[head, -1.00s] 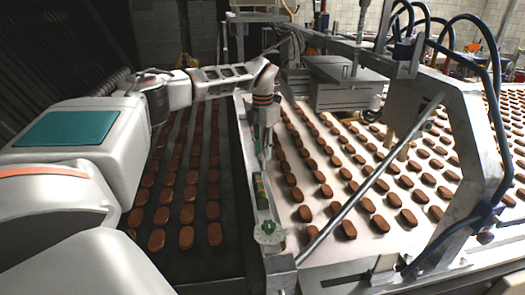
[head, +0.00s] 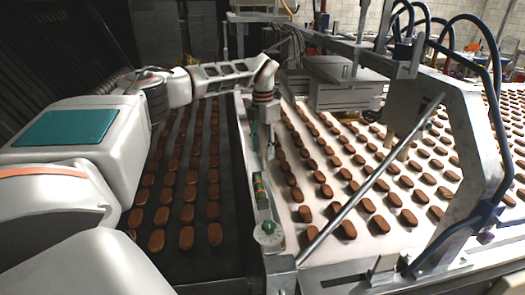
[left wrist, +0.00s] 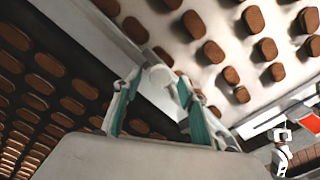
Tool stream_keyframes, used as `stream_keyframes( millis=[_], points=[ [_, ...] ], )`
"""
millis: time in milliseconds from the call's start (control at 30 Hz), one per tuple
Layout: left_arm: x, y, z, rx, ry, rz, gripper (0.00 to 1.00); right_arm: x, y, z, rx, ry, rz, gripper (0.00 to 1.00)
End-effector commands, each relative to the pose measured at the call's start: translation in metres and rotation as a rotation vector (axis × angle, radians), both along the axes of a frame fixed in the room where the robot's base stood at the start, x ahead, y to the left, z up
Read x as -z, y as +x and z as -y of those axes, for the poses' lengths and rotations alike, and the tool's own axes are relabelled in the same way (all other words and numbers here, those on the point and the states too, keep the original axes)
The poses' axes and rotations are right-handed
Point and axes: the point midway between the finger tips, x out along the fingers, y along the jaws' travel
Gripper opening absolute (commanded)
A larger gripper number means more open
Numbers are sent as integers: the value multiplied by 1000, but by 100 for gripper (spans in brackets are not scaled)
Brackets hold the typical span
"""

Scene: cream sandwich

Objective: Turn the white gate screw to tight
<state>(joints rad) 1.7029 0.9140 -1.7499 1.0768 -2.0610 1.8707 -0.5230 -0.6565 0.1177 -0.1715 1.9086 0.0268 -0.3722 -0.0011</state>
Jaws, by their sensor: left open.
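A white round screw head (left wrist: 162,77) shows in the left wrist view on the pale rail between the two belts. My left gripper (left wrist: 155,98) is open, with one teal-padded finger to each side of the white head. Whether the pads touch it cannot be told. In the head view my left gripper (head: 262,150) points down over the narrow metal rail (head: 262,200). The screw head is not clearly seen there. My right gripper is not in view.
A pale round disc with a green centre (head: 268,234) sits at the rail's near end. Brown biscuits lie in rows on the dark belt (head: 225,262) at left and the white belt (head: 290,235) at right. A slanted metal bar (head: 370,180) crosses the white belt.

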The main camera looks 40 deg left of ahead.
Motion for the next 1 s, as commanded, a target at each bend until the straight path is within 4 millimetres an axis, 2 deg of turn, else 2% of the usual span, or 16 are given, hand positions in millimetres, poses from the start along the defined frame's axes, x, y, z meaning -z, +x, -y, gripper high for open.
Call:
stream_keyframes(
  millis=[300, 500, 700, 1000],
  points=[
    [-64, 1, 0, 1, 1, 5, 41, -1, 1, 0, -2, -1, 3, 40],
    [-96, 1, 0, 0, 2, 3, 41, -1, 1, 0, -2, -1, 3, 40],
    [-109, 0, 0, 1, 1, 1, 41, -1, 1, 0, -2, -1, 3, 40],
    [-110, 0, 0, 1, 0, 1, 41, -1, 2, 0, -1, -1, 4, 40]
  ],
)
